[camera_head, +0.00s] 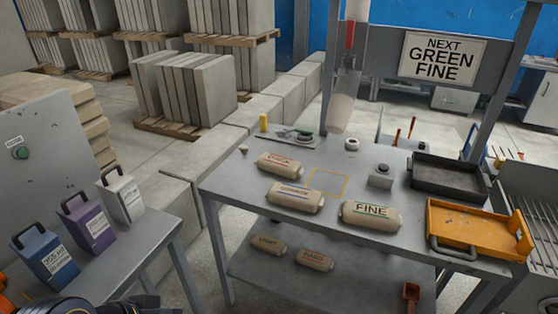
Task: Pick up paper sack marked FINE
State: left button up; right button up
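The paper sack marked FINE (371,215) is tan and lies on its side at the front middle of the grey metal table (240,205). Its label faces me, and nothing covers it. Part of my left arm and gripper (140,302) shows as dark shapes at the bottom left edge, well left of the sack. The view cuts it off, so its fingers cannot be made out. My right gripper is not in view.
Two similar sacks (294,197) (280,165) lie left of the FINE sack, near an empty yellow outlined square (328,182). An orange tray (478,225) and a black tray (450,178) stand right. A lower shelf (265,270) holds two more sacks. A sign (443,57) reads NEXT GREEN FINE.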

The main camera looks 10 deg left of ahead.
aim_at(367, 215)
jog(key=i+j+z, duration=0.35)
jog(key=i+j, duration=0.2)
jog(key=i+j+z, duration=0.3)
jog(key=i+j, duration=0.35)
jog(key=j, duration=0.1)
